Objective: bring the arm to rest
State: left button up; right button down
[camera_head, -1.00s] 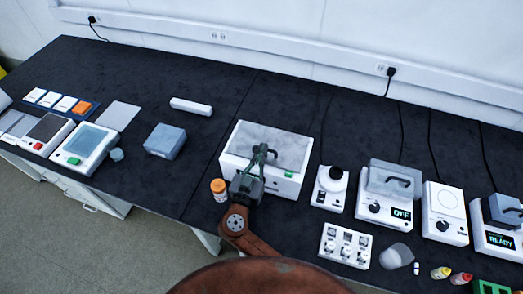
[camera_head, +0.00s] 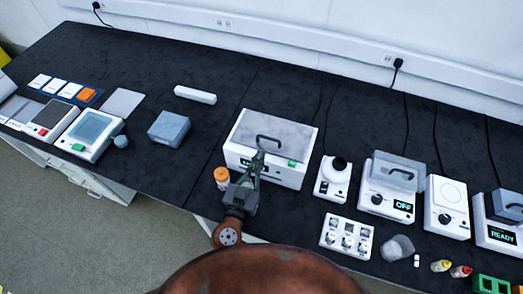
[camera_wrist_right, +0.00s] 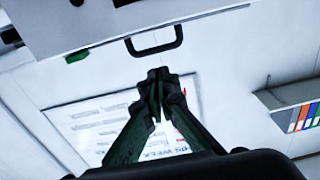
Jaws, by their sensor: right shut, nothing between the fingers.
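My right gripper (camera_head: 257,163) is in front of the white box with a grey lid (camera_head: 275,134) and a dark handle, overlapping its front face in the head view. Its fingers are shut and empty. In the right wrist view the closed fingertips (camera_wrist_right: 160,78) point toward the dark handle (camera_wrist_right: 155,40), with a gap between them. I cannot tell whether the gripper touches the box. My left gripper is not in view.
An orange-capped bottle (camera_head: 222,178) stands just left of my right gripper. A blue-grey block (camera_head: 169,129) and a white bar (camera_head: 195,95) lie further left. Small devices, including one reading OFF (camera_head: 388,200), and a white rack (camera_head: 346,238) stand to the right.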

jog(key=shift+s+a, duration=0.35)
jog(key=shift+s, duration=0.1)
